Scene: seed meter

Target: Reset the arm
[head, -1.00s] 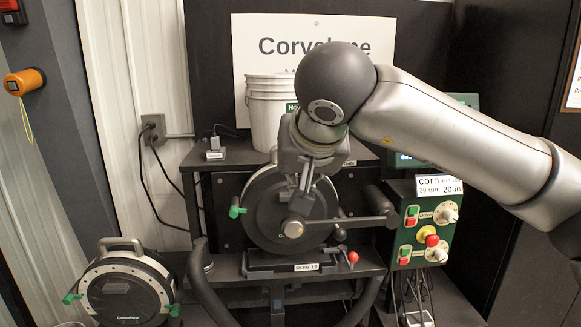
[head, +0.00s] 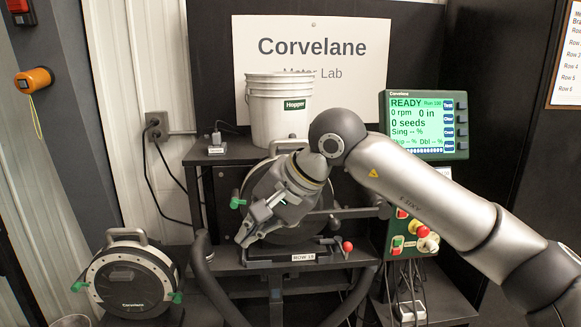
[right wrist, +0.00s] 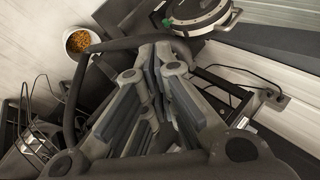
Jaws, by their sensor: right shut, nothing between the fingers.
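My right arm comes in from the right in the head view, bent at a dark round joint. My right gripper (head: 244,238) hangs in front of the round black seed meter (head: 318,222) on the stand and covers much of its face. Its fingers point down and left. In the right wrist view the fingers (right wrist: 160,62) are together with nothing between them. Whether the gripper touches the stand I cannot tell. My left gripper is not in view.
A second seed meter (head: 130,281) with green latches stands at the lower left. A white bucket (head: 280,112) stands on the shelf. The lit monitor (head: 424,125) reads READY. A control box (head: 411,242) sits partly behind my arm.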

